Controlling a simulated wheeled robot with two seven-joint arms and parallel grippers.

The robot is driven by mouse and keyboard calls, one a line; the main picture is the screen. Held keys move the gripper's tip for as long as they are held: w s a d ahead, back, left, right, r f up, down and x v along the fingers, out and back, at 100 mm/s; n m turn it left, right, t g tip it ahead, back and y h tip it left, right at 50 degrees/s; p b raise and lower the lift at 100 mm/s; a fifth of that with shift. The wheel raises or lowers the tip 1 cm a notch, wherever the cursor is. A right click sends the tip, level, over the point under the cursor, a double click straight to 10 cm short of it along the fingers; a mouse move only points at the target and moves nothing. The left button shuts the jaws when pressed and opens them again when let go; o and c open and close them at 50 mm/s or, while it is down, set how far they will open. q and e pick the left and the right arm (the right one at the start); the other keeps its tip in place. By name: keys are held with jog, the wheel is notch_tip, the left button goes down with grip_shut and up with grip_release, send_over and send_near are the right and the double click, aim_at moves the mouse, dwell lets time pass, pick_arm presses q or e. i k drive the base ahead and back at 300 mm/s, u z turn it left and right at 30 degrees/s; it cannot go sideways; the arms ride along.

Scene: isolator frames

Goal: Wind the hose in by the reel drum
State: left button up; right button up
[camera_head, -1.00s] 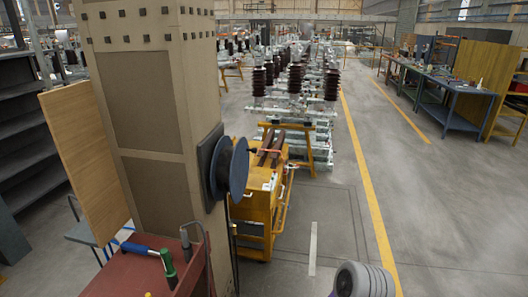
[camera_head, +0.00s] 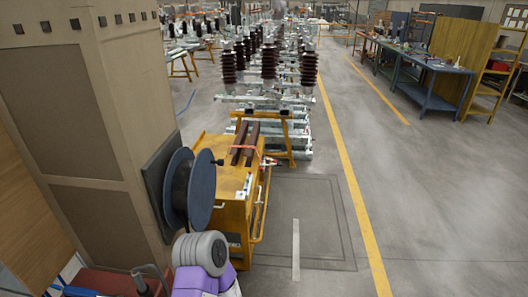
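The reel drum (camera_head: 201,188) is a dark blue-grey disc-flanged spool on a dark backing plate (camera_head: 158,190), mounted on the right face of a beige pillar. A small dark knob (camera_head: 218,162) sticks out by its front flange. The core between the flanges is dark; I cannot tell how much hose is on it. No loose hose end is clearly seen. A grey and purple link of my arm (camera_head: 205,252) stands just below the drum in the picture. Neither gripper is in view.
A yellow cart (camera_head: 232,185) stands just right of the drum. A red-topped bench (camera_head: 108,281) with tools is at the lower left, beside the beige pillar (camera_head: 95,110). Insulator racks stand behind the cart. The floor (camera_head: 420,200) to the right is clear.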

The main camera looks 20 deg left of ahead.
aim_at(190, 185)
jog(key=u, duration=0.2)
jog(key=i, duration=0.95)
jog(key=u, duration=0.5)
